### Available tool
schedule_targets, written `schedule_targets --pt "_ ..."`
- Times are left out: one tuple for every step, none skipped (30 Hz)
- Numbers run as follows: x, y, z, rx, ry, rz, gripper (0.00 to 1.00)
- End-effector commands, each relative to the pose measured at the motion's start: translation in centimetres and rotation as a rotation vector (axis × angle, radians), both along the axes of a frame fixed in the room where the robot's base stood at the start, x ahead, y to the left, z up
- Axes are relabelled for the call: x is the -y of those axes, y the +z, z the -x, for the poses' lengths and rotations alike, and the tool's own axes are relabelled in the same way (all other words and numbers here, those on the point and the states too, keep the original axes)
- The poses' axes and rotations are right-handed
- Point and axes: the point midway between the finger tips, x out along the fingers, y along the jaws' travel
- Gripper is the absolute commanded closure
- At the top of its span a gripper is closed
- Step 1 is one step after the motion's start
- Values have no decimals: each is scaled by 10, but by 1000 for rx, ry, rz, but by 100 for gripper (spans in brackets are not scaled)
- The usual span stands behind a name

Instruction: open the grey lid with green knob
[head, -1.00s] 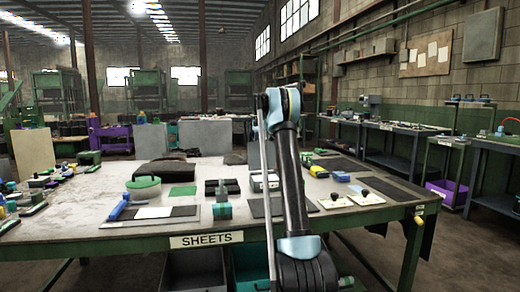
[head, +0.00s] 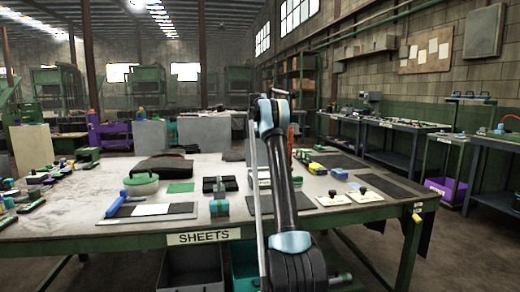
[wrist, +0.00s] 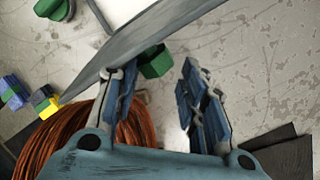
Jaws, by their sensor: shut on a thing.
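The grey lid (wrist: 110,62) shows in the wrist view as a long, narrow slab seen nearly edge-on, running diagonally past my left finger. Its green knob (wrist: 154,61) sits on the lid's lower right side, between the fingertips. My gripper (wrist: 156,76) is shut on this knob, though a gap seems to show beside the right finger. In the head view my arm hides the gripper, the lid and the knob. What lies under the lid cannot be told.
Reddish-brown strands (wrist: 65,138) fill the lower left of the wrist view. Blue and yellow blocks (wrist: 40,98) lie at the left.

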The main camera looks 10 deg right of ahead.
Motion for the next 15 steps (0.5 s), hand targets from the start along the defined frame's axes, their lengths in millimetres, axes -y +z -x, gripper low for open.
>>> schedule_targets --pt "-14 0 -3 8 10 -13 100" --pt "-14 0 -3 8 10 -13 100" --pt "-13 0 -3 8 10 -13 100" --pt "-13 1 -3 8 10 -13 100" --pt "-13 1 -3 8 10 -13 100" --pt "-13 1 -3 8 10 -13 56" --pt "-13 1 -3 8 10 -14 56" --pt "-13 1 -2 8 10 -14 56" --pt "-12 1 -2 7 10 -14 56" --pt "-12 1 -2 6 9 -13 56" --pt "-12 1 -2 5 9 -14 56" --pt "-11 1 -2 5 9 -14 56" --pt "-11 1 -1 5 9 -14 56" --pt "-11 2 -1 4 9 -14 56" --pt "-10 2 -1 4 8 -14 56"
